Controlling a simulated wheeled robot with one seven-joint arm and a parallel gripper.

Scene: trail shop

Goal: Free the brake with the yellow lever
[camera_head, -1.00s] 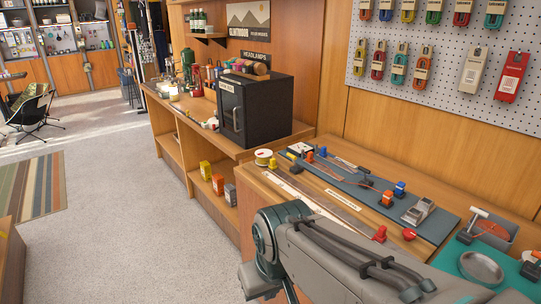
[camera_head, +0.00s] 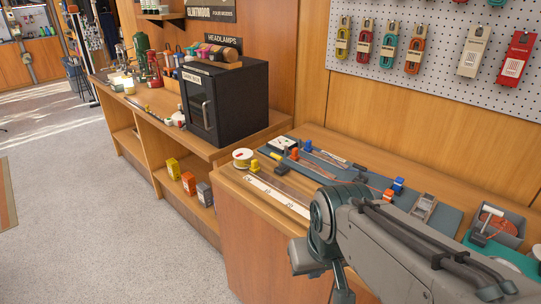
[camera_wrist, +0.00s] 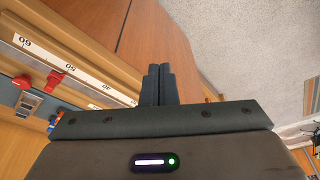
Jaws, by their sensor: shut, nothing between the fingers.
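I cannot make out the brake. My gripper (camera_wrist: 158,73) is shut and empty in the wrist view, pointing past the bench's front edge. In the head view its fingers cannot be made out, and my arm covers the front middle of the bench.
A red lever (camera_wrist: 55,80) and a red knob (camera_wrist: 22,85) lie left of my gripper in the wrist view. A black cabinet (camera_head: 225,103) stands on the counter left of the bench. A grey bin (camera_head: 497,226) is at right. Carpet (camera_head: 85,210) is open at left.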

